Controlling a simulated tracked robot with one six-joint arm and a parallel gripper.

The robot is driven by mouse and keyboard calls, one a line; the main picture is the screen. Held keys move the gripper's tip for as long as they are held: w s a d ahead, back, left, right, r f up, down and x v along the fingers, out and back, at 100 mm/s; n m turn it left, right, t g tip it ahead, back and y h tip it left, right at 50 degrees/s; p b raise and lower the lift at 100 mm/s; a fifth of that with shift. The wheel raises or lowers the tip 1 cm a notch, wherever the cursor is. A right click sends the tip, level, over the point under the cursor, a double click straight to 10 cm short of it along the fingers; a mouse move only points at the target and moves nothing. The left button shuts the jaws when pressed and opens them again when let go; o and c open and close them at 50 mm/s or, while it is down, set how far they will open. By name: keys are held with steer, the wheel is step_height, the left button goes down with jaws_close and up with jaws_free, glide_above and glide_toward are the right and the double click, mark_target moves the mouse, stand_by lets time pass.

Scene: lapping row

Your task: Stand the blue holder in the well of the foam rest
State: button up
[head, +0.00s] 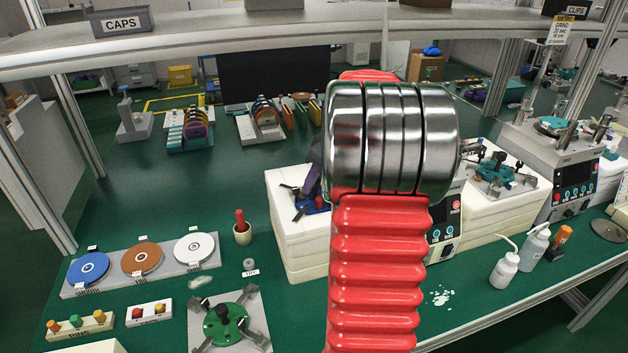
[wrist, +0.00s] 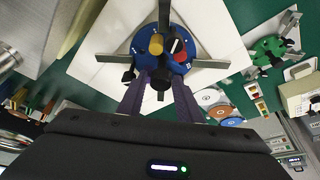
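The blue holder (wrist: 150,42) is a round blue disc with dark arms and clamps around it, and a yellow and a red piece on its face. It is at the white foam rest (wrist: 101,33). In the head view the foam rest (head: 305,245) is a stacked white block, and the holder (head: 304,204) shows at its top, partly hidden by my arm. My gripper (wrist: 160,78) has two purple fingers spread apart at the holder's near edge, with a dark arm of the holder between them and gaps showing. Whether the holder is seated in the well is hidden.
A second white foam block with a teal fixture (head: 495,170) stands right of my arm. A green fixture (head: 224,322), a cup (head: 242,234) and a rack of discs (head: 141,260) are at left. Bottles (head: 506,268) stand at right. A shelf (head: 215,38) crosses above.

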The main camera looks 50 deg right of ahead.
steer(key=shift+o, duration=1.2)
steer(key=shift+f, duration=0.1)
steer(key=a+v, duration=0.1)
steer(key=v, duration=1.2)
steer(key=shift+d+r, duration=0.45)
steer(key=shift+d, duration=0.05)
